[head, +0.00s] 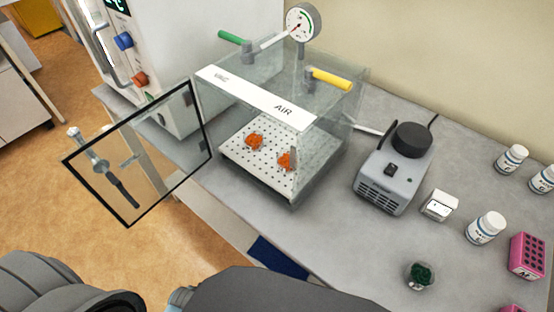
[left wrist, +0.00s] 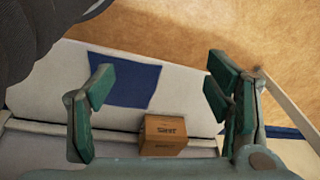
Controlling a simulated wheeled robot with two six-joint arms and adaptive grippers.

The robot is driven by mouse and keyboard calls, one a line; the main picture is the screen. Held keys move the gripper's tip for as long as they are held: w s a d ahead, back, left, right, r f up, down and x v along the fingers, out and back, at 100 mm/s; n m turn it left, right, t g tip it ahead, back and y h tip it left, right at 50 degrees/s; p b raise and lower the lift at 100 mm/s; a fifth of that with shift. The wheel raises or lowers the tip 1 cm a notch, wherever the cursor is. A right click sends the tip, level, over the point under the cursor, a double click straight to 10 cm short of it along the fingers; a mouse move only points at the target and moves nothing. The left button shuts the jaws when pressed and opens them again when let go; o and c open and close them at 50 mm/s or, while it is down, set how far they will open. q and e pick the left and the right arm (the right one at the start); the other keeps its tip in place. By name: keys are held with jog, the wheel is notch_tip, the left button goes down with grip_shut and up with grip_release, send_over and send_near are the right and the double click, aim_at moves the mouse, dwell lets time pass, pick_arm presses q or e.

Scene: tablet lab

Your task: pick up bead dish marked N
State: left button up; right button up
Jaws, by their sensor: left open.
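A small clear dish of green beads (head: 421,276) stands on the grey bench at the lower right of the head view; I cannot read a mark on it. Two clumps of orange beads, a rear one (head: 254,141) and a front one (head: 287,161), lie on the perforated shelf inside the clear chamber; no letter N is readable there. My left gripper (left wrist: 160,88) is open and empty in the left wrist view, its green fingers wide apart. No bead dish shows between them. My right gripper is not in view.
The clear chamber (head: 283,131) has its framed door (head: 145,155) swung open to the left. A brown box (left wrist: 163,136) and a blue patch (left wrist: 125,79) show below my left gripper.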

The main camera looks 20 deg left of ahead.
pick_arm(q)
jog(key=w+d+r+m+t, duration=0.1)
jog(key=w+r, duration=0.2)
jog(key=r, duration=0.6)
jog(key=w+d+r+t, duration=0.1)
jog(key=w+r, duration=0.2)
jog(key=r, duration=0.7)
jog(key=m+t+h, duration=0.6)
jog(key=m+h, duration=0.1)
jog(key=h, duration=0.3)
send_near(285, 159)
jog(key=p+x, duration=0.1)
jog(key=x, duration=0.7)
jog(key=shift+w+d, duration=0.1)
jog(key=shift+w, duration=0.15)
jog(key=shift+w+d+f, duration=0.2)
jog(key=shift+w+d, duration=0.1)
jog(key=c, duration=1.3)
jog(key=shift+o, duration=0.2)
